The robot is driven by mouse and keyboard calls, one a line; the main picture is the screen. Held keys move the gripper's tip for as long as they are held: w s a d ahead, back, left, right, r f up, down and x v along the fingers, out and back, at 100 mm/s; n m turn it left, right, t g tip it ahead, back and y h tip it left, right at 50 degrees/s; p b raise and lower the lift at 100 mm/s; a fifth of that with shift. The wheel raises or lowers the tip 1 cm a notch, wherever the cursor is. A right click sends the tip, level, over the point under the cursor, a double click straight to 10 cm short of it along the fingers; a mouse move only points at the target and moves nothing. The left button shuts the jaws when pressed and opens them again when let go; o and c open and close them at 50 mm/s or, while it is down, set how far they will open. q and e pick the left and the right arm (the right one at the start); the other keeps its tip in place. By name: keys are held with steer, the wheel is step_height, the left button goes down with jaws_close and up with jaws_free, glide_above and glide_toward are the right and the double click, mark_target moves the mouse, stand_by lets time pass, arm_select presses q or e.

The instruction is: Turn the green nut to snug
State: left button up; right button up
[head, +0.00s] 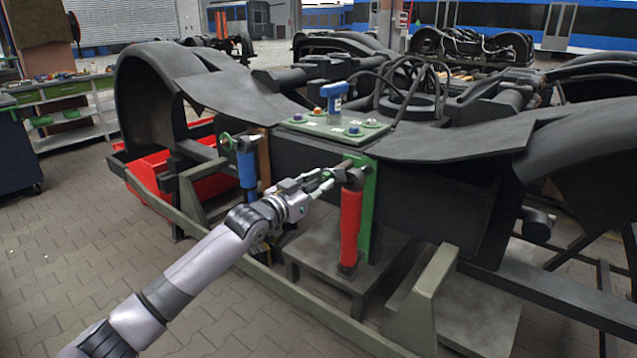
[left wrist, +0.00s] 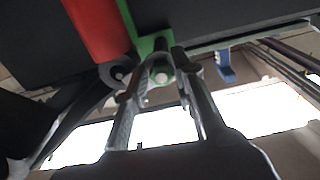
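My left gripper (head: 326,178) is at the upper end of the red damper (head: 351,222), beside the green bracket (head: 368,205). A small green part (head: 344,164), which seems to be the green nut, shows just past its fingertips. In the left wrist view the two fingers of the left gripper (left wrist: 162,72) stand apart, with a round bolt end (left wrist: 162,77) against green between their tips. I cannot tell whether the fingers touch it. The red damper also shows in the left wrist view (left wrist: 97,28). My right gripper is in neither view.
A blue damper (head: 247,168) hangs to the left, with a green ring (head: 226,140) at its top. A green plate (head: 335,127) with several coloured nuts and a blue tool (head: 334,95) lies on the dark bogie frame (head: 430,190). A grey-green rail (head: 290,290) runs below.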

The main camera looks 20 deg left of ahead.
arm_select(q)
steer(key=shift+o, duration=1.3)
steer(key=shift+r, duration=0.15)
steer(key=v, duration=1.2)
